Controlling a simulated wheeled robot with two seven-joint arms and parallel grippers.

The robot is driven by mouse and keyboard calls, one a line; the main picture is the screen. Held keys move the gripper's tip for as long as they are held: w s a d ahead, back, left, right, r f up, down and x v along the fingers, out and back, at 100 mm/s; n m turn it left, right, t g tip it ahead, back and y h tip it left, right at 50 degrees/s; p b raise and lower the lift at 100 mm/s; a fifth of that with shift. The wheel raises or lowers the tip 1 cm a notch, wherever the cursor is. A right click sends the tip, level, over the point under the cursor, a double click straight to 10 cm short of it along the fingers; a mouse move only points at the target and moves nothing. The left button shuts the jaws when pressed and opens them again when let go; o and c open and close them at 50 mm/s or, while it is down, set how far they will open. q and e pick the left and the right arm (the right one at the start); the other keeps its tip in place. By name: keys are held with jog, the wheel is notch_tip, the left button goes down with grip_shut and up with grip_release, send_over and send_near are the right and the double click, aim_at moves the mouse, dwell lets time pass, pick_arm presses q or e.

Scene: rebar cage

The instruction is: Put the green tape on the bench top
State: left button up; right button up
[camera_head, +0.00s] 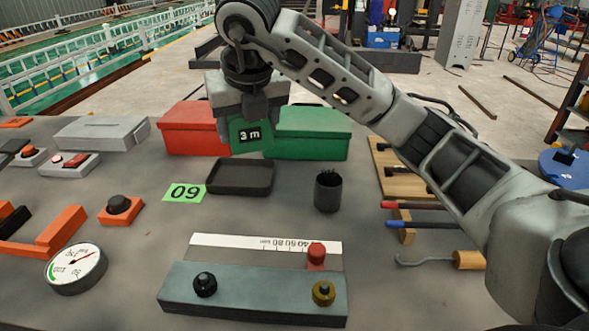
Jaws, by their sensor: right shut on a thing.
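The green tape (251,136), a tape measure marked "3 m", is held in my right gripper (250,112). The gripper is shut on it from above, and its fingers hide the upper part of the tape. The tape is in front of the red box (188,130) and the green box (312,133), above the dark tray (240,177). It appears clear of the grey bench top (385,270). My left gripper does not show.
A slider panel (250,290) lies in front, a gauge (76,268) at front left. Tools on a wooden rack (400,170) are at right. Bare bench shows left of the card.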

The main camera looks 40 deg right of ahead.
jog(key=s+d+f, duration=0.1)
jog(key=d+f, duration=0.1)
jog(key=d, duration=0.1)
jog(key=s+d+f, duration=0.1)
jog(key=d+f, duration=0.2)
jog(key=s+d+f+b, duration=0.1)
jog(key=d+f, duration=0.1)
jog(key=d, duration=0.1)
jog(key=shift+s+d+f, duration=0.4)
jog(key=shift+d+f, duration=0.2)
jog(key=shift+f, duration=0.05)
jog(key=shift+d+f, duration=0.2)
jog(key=shift+f, duration=1.5)
jog(key=shift+f, duration=0.1)
jog(key=o, duration=1.3)
jog(key=shift+c, duration=0.2)
